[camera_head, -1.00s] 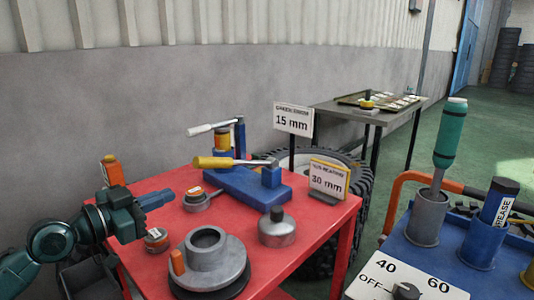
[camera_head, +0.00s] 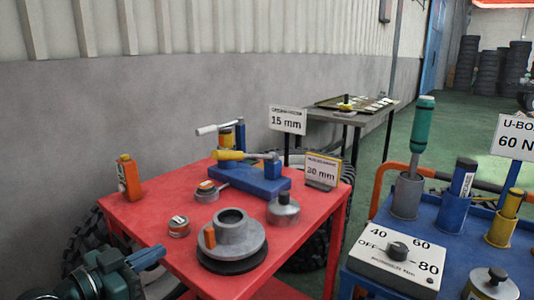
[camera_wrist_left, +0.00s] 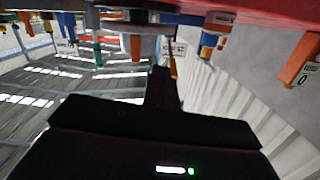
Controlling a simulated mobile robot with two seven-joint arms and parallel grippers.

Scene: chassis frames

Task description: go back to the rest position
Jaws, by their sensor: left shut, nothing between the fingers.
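My left gripper (camera_head: 148,257) shows at the lower left in the head view, its blue fingers together with nothing between them. It is at the near left side of the red table (camera_head: 180,255), below and in front of the small round tin (camera_head: 179,226), and apart from it. The left wrist view looks up from low down, with the dark gripper body (camera_wrist_left: 165,110) filling the lower middle and the red table's edge along the top. My right gripper is not in view.
The table holds an orange bottle (camera_head: 129,178), a grey flanged hub (camera_head: 231,238), a blue press with a yellow handle (camera_head: 250,175) and a grey lidded pot (camera_head: 283,209). A blue cart (camera_head: 440,235) with a dial box (camera_head: 395,258) stands right. Green floor lies beyond.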

